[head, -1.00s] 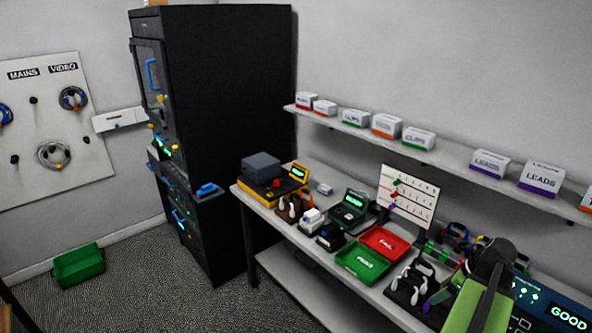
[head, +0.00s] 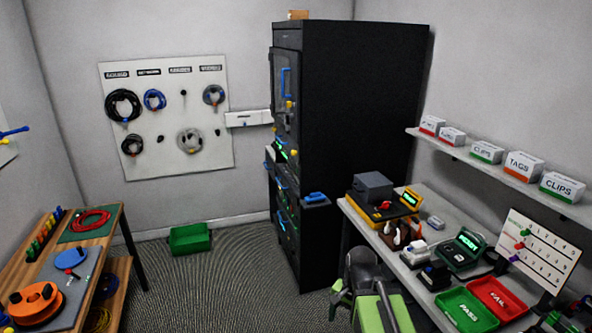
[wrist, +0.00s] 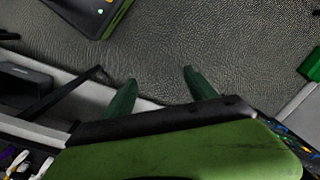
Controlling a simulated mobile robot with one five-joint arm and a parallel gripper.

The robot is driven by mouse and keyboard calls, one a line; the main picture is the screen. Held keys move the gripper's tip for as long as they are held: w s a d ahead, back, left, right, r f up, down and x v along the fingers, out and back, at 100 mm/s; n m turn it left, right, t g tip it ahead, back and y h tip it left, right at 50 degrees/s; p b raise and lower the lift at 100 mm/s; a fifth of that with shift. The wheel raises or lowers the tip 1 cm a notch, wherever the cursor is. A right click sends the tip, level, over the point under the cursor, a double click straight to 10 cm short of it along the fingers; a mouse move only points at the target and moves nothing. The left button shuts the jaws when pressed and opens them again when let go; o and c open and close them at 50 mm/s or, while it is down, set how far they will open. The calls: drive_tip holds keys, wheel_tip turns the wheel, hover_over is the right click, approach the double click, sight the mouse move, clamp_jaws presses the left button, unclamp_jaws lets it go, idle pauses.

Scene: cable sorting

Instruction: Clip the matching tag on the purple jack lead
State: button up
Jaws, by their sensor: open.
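I cannot pick out a purple jack lead for sure in any view. Small coloured pieces stand in a row (head: 46,232) on the wooden bench at left; I cannot tell whether they are tags. An orange-striped box marked TAGS (head: 523,165) stands on the wall shelf.
A wooden bench (head: 118,225) at left holds a red coil (head: 91,220) and reels. A pegboard (head: 205,132) carries coiled cables. A black cabinet (head: 375,115) stands mid-room. A green bin (head: 190,239) is on the floor. PASS (head: 467,312) and FAIL (head: 497,294) trays sit right. Middle floor is clear.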

drive_tip(key=n, duration=0.2)
drive_tip(key=d+n, duration=0.1)
drive_tip(key=n, duration=0.1)
drive_tip(key=d+n, duration=0.1)
drive_tip(key=n, duration=0.2)
drive_tip(key=shift+s+d+h, duration=0.1)
drive_tip(key=shift+s+h, duration=0.25)
drive_tip(key=shift+h, duration=0.05)
